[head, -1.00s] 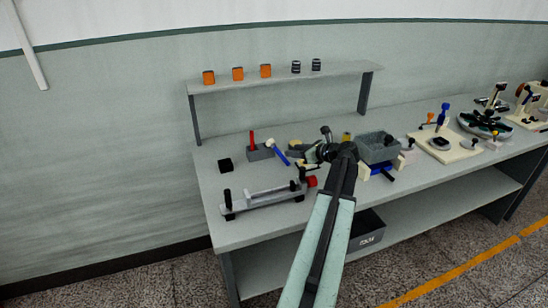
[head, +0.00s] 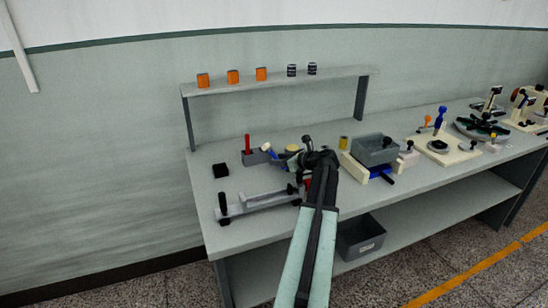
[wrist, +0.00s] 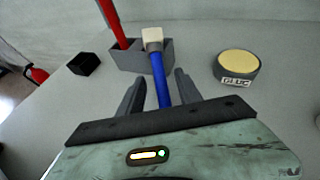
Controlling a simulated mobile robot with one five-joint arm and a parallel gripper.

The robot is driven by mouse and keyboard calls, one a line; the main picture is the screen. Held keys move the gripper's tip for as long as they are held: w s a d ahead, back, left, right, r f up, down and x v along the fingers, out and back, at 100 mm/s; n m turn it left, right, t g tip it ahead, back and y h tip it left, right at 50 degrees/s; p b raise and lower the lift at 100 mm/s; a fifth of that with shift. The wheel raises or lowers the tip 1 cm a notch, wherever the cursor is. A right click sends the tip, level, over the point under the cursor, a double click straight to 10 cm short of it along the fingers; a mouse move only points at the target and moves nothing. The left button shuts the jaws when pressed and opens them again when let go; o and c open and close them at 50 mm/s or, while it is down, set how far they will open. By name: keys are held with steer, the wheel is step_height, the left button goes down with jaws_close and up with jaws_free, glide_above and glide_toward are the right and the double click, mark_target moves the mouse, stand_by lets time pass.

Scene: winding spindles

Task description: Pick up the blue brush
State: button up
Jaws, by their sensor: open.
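The blue brush (wrist: 160,80) has a blue handle and a cream head. In the wrist view it lies between my two grey fingers, its head in front of the grey holder and its handle running down toward my gripper (wrist: 160,75). The lower end of the handle is hidden behind the gripper body. My gripper is open, with a finger on each side of the handle and gaps showing. In the head view the brush (head: 268,149) shows tilted beside the grey holder (head: 252,158), just left of my gripper (head: 290,160).
A red-handled tool (wrist: 111,22) stands in the holder. A grey rail fixture (head: 255,202) lies in front. A grey bin (head: 373,152) stands right of my arm.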

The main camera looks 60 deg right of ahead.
steer(key=shift+x, duration=0.95)
steer(key=shift+s, duration=0.15)
jaws_close()
steer(key=shift+r+p, duration=0.4)
steer(key=shift+r, duration=0.05)
step_height(320, 180, up, 3)
steer(key=p, duration=0.3)
steer(key=shift+r, duration=0.15)
steer(key=s, duration=0.5)
steer(key=s+a, duration=0.1)
steer(key=s, duration=0.4)
steer(key=s+a+p, duration=0.1)
steer(key=s, duration=0.5)
steer(key=shift+a+r, duration=0.2)
steer(key=shift+r, duration=0.2)
step_height(320, 180, up, 6)
steer(key=p, duration=0.6)
